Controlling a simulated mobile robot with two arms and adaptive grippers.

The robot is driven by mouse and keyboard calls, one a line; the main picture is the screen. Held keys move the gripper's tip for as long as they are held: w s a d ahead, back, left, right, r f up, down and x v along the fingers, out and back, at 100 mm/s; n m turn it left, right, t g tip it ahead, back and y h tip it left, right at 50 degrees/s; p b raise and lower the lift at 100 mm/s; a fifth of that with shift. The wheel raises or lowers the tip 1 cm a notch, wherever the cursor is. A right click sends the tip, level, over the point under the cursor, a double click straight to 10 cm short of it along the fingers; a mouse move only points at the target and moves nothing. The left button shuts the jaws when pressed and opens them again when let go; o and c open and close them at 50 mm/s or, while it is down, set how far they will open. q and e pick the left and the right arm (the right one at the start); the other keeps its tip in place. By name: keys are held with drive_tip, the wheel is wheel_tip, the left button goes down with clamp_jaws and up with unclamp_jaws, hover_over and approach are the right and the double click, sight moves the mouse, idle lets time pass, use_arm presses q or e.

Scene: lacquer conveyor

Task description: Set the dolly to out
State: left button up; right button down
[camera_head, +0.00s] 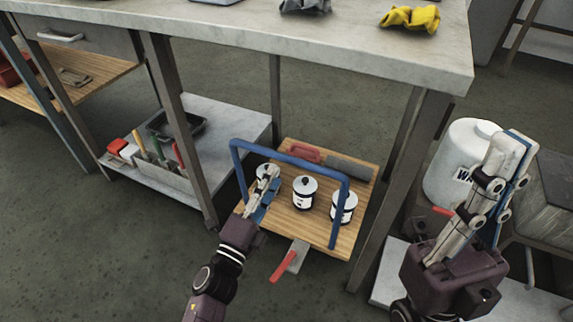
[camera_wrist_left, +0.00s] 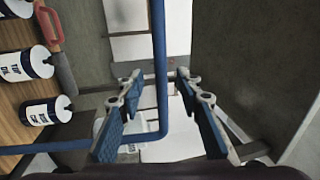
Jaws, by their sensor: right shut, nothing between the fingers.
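The dolly (camera_head: 295,222) is a low wooden platform on the floor under the bench, with a blue tube handle (camera_head: 290,160) rising above it. My left gripper (camera_head: 265,192) is over the dolly's left side, close to the handle's left post. In the left wrist view my left gripper (camera_wrist_left: 160,105) is open, and the blue handle tube (camera_wrist_left: 160,60) runs between its fingers in the picture. I cannot tell whether the tube lies within finger depth. My right gripper (camera_head: 510,150) is raised at the right, away from the dolly, shut and empty.
Several white cans (camera_head: 304,192) and a red-handled tool (camera_head: 305,152) ride on the dolly. A red-handled scraper (camera_head: 288,262) is at its front edge. Bench legs (camera_head: 180,130) stand either side. A low shelf (camera_head: 240,115) is left; a white container (camera_head: 455,165) is right.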

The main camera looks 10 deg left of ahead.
sight(285, 159)
use_arm(q)
drive_tip(key=b+x, duration=0.1)
drive_tip(key=x, duration=0.6)
drive_tip(key=shift+w+r, duration=0.15)
drive_tip(key=shift+w, duration=0.15)
clamp_jaws()
